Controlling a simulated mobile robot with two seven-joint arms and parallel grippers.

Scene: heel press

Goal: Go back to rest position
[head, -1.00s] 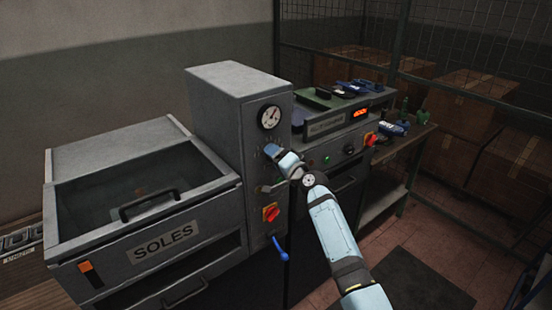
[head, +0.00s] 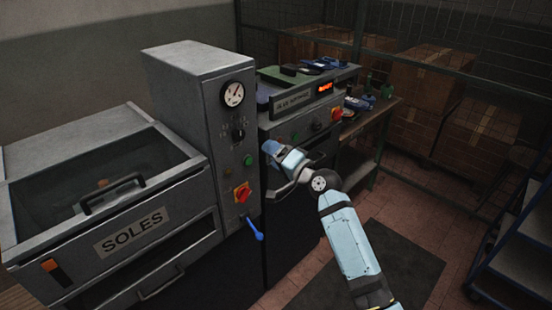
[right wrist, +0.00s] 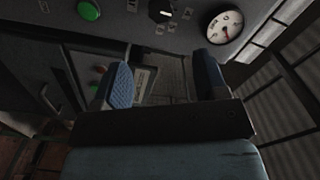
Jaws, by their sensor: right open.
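My right gripper (head: 270,152) is in front of the grey machine, beside the tall control column (head: 190,110) with the dial gauge (head: 233,94). In the right wrist view my right gripper (right wrist: 162,88) has its two blue fingers apart, with nothing between them. The gauge also shows in that view (right wrist: 224,27), beyond the fingers, along with a green button (right wrist: 88,10). The fingers look clear of the panel, though the exact gap is hard to judge. My left gripper is not in view.
The grey SOLES box (head: 130,232) with a black handle stands at the left. A blue lever (head: 254,229) sticks out low on the column. A bench (head: 385,118) and cardboard boxes (head: 430,95) stand behind. A blue rack (head: 520,245) is at the right; floor between is open.

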